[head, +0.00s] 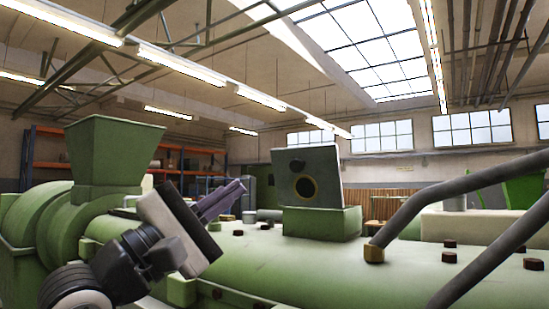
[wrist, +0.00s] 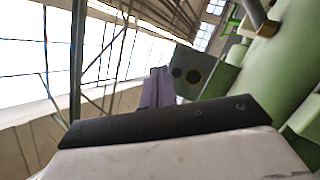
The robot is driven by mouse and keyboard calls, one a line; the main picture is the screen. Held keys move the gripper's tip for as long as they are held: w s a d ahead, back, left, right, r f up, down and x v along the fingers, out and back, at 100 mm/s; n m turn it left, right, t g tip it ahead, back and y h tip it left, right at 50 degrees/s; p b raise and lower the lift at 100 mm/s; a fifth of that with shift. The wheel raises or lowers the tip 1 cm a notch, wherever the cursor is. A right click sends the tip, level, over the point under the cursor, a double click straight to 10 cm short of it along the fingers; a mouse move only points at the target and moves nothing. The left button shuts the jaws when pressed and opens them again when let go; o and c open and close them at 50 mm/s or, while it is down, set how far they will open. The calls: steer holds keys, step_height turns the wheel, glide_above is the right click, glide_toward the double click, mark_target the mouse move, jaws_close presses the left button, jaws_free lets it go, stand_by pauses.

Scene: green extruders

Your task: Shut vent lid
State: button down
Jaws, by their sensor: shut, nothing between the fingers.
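The inside of the vent box is hidden.
A green hopper (head: 113,152) rises at the left behind my arm. A grey bent handrail (head: 440,195) crosses the right side above the machine's bolted green top (head: 400,268). Orange shelving (head: 50,150) stands far back.

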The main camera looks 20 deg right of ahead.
steer(key=w+d+t+y+p, duration=0.1)
steer(key=w+d+t+y, duration=0.45)
steer(key=w, duration=0.25)
steer(key=p, duration=0.7)
glide_toward(296, 166)
steer(key=shift+m+g+y, duration=0.25)
steer(key=shift+m+g, duration=0.1)
steer(key=shift+m, duration=0.05)
steer(key=x, duration=0.5)
steer(key=shift+w+d+r, duration=0.1)
steer(key=shift+w+r, duration=0.15)
steer(key=shift+r, duration=0.3)
steer(key=shift+w+d, duration=0.4)
steer(key=shift+s+r, duration=0.1)
